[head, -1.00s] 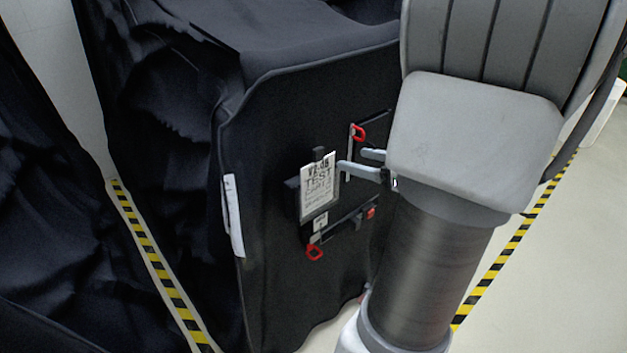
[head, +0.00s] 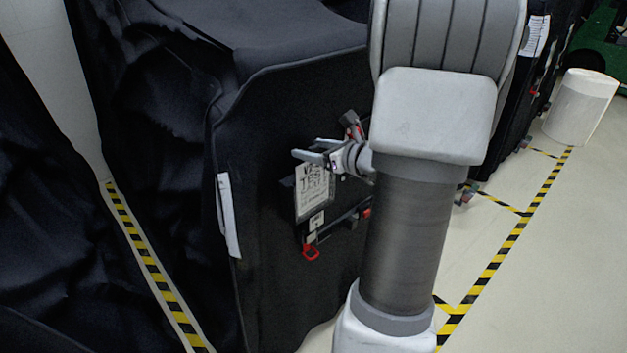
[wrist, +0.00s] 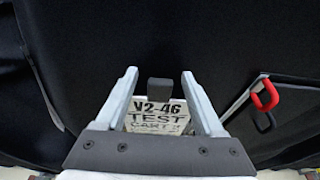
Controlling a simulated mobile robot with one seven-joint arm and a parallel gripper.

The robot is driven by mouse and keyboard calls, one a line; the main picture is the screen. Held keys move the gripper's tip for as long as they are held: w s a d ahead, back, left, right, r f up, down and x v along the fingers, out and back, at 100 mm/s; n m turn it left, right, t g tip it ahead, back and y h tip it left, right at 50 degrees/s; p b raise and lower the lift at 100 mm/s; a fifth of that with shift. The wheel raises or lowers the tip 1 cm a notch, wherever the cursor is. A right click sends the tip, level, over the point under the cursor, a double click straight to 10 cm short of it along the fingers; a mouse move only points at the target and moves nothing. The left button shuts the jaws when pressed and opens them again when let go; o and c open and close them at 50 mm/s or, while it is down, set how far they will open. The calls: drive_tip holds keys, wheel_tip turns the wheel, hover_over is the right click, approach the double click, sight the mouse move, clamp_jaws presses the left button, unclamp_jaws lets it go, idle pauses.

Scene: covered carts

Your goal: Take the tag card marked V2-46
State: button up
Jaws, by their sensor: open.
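The tag card (wrist: 158,115) marked V2-46 TEST CART is a white card on the front of the black covered cart. In the head view the card (head: 314,192) hangs upright in a holder, its top edge partly hidden by my gripper. A dark tab or clip (wrist: 160,91) sits at the card's top edge. My gripper (head: 302,149) is open and empty in front of the card's top. In the wrist view my gripper (wrist: 158,73) has one finger on each side of the tab and card top. I cannot tell whether the fingers touch the card.
The black covered cart (head: 290,100) fills the middle. Red loops (head: 311,252) and (wrist: 265,95) hang beside and below the card. A white paper strip (head: 228,215) is on the cart's left edge. Striped floor tape (head: 490,270) and a white cylinder (head: 580,105) lie right.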

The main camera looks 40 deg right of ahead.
drive_tip(key=shift+c, duration=0.2)
clamp_jaws()
drive_tip(key=shift+r, duration=0.15)
idle(0.3)
